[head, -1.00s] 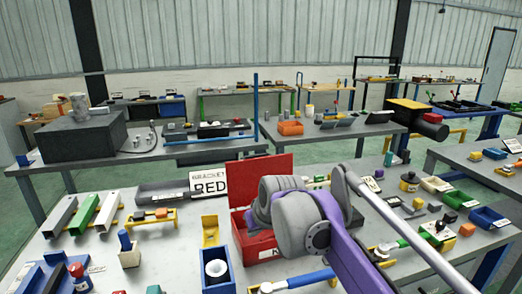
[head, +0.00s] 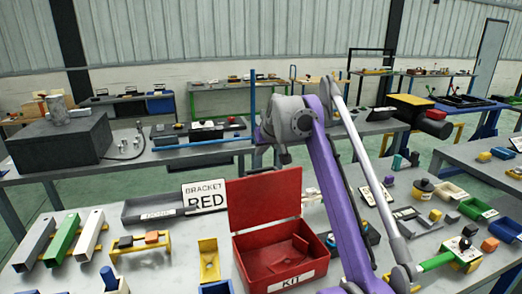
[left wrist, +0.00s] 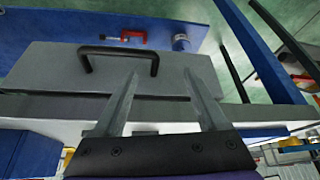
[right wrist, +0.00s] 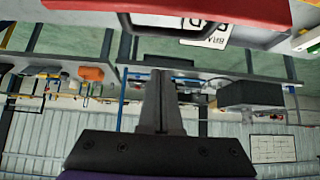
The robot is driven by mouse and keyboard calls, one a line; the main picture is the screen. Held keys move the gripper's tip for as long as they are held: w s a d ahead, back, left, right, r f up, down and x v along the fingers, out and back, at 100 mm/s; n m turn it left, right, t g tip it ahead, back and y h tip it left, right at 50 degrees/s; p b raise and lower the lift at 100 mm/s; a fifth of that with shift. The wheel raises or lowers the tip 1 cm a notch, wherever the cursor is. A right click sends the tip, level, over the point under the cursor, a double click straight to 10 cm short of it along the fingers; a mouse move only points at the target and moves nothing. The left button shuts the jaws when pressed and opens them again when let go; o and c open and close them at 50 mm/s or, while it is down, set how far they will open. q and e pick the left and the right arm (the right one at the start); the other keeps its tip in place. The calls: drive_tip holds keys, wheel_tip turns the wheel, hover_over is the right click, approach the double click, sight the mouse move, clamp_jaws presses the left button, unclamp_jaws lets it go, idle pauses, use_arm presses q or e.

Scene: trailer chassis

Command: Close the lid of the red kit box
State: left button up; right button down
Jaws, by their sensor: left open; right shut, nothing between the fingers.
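The red kit box (head: 285,262) stands on the near bench in the head view, with a KIT label on its front. Its lid (head: 262,205) stands open, roughly upright at the back of the box, and the inside shows. A red edge with a dark loop also shows at the top of the right wrist view, probably the lid (right wrist: 225,12) and its handle. My right gripper (right wrist: 160,78) is shut and empty, near that edge without visible contact; its wrist is above the lid in the head view, fingers hard to make out. My left gripper (left wrist: 160,75) is open and empty, outside the head view.
A BRACKET RED sign (head: 205,197) and a dark tray (head: 150,207) stand left of the box. A yellow holder (head: 208,260) is close to its left side. Small parts and bins fill the right. A grey block with a black handle (left wrist: 120,50) lies before my left gripper.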

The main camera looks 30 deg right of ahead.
drive_tip(key=shift+w+f+b, duration=0.2)
drive_tip(key=shift+f+b, duration=0.45)
drive_tip(key=shift+f, duration=0.65)
drive_tip(key=shift+w+f+b, duration=0.15)
drive_tip(key=shift+f+b, duration=0.45)
drive_tip(key=shift+f, duration=0.7)
